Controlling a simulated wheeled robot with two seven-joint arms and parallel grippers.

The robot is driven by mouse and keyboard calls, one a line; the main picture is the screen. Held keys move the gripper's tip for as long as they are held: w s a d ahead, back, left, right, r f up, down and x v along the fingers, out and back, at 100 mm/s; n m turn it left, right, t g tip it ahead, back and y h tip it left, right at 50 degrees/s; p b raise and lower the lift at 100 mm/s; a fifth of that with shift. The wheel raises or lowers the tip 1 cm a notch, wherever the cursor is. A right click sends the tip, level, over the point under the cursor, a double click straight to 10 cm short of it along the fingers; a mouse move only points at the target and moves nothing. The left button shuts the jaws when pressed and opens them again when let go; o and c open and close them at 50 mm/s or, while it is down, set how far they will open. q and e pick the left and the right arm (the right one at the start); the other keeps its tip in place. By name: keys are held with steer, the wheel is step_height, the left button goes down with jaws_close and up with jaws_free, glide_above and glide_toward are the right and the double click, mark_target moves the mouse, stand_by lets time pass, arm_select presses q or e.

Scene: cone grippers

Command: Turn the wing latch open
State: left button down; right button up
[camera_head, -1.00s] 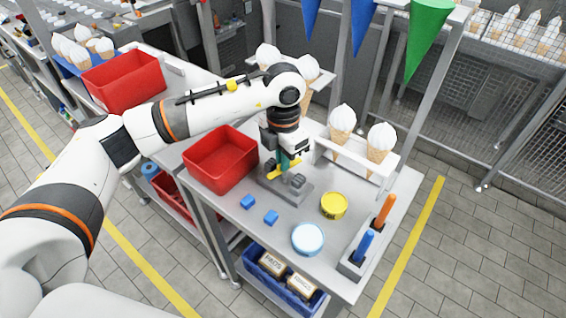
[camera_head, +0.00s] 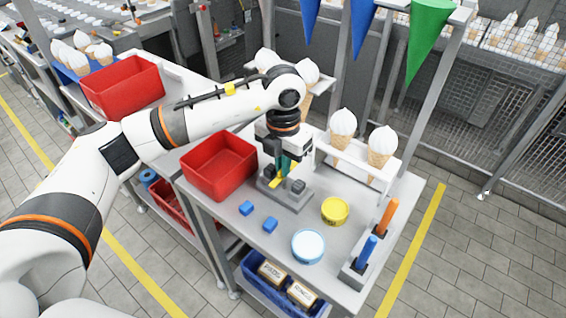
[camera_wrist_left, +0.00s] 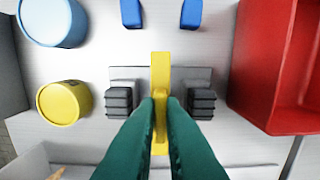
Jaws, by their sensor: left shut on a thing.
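The yellow wing latch (camera_wrist_left: 160,70) stands on a grey base plate (camera_head: 290,202) between two dark ribbed blocks (camera_wrist_left: 118,102) (camera_wrist_left: 202,103). In the left wrist view the latch bar runs up and down the picture, across the long side of the plate. The green fingers of my left gripper (camera_wrist_left: 161,101) are shut on the wing latch, one on each side. In the head view the gripper (camera_head: 284,168) points down onto the latch (camera_head: 273,182) and hides part of it. My right gripper is not in view.
A red bin (camera_head: 219,165) stands left of the latch. Two small blue blocks (camera_head: 246,208) (camera_head: 270,224), a yellow tin (camera_head: 335,210) and a light-blue round tub (camera_head: 308,246) lie nearby. Orange and blue handles (camera_head: 387,217) (camera_head: 367,251) stand in a holder at right. Ice-cream cones (camera_head: 381,146) stand behind.

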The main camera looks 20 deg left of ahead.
arm_select(q)
steer(key=c, duration=1.5)
jaws_free()
steer(key=shift+c, duration=0.2)
steer(key=shift+r, duration=0.1)
step_height(320, 180, up, 12)
steer(key=b, duration=0.2)
